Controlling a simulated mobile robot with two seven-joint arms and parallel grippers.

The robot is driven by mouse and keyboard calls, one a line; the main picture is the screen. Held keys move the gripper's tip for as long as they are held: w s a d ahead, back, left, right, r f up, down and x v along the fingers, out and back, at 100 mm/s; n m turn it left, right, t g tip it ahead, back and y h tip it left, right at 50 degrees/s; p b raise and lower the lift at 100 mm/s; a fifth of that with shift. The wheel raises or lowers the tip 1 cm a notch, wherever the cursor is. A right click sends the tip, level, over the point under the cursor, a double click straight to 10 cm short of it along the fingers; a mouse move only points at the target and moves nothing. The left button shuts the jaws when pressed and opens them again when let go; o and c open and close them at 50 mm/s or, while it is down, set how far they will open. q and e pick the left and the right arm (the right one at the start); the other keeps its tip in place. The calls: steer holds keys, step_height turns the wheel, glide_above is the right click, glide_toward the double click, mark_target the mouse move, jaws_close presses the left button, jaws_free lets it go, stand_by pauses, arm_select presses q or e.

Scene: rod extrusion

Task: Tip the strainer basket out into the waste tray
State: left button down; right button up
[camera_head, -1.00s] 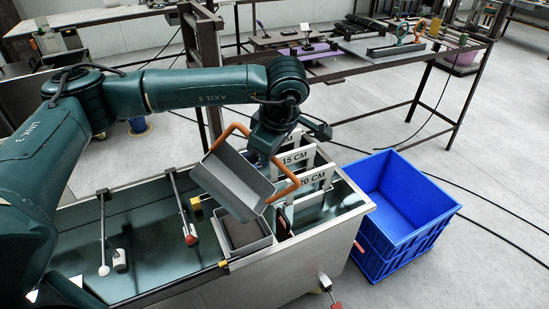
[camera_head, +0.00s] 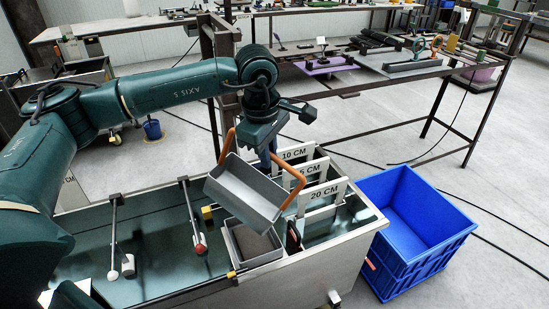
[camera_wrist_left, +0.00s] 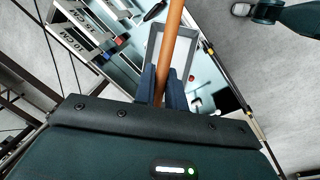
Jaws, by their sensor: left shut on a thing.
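The strainer basket (camera_head: 246,187) is a grey box with an orange handle (camera_head: 293,190). My left gripper (camera_head: 267,158) points down and is shut on the handle; in the left wrist view the handle (camera_wrist_left: 172,45) runs up between its fingers (camera_wrist_left: 162,88). The basket hangs tilted, its right side lower and its open side towards the head camera. What shows of its inside looks empty. Below it, a grey tray with a dark bottom (camera_head: 254,246), apparently the waste tray, sits at the tank's front edge. The basket hides part of this tray. My right gripper is not in view.
The metal tank (camera_head: 309,253) holds upright plates marked 10 CM and 20 CM (camera_head: 324,193) just right of the basket. Rods with a red and a white ball (camera_head: 199,250) lie to the left. A blue crate (camera_head: 412,225) stands right. A workbench (camera_head: 400,75) is behind.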

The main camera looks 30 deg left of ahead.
arm_select(q)
steer(key=shift+r, duration=0.1)
steer(key=shift+w+a+r+h+b, duration=0.15)
steer(key=shift+a+h+b, duration=0.25)
steer(key=shift+a+h, duration=0.6)
steer(key=shift+a+r, duration=0.3)
steer(key=shift+a, duration=0.2)
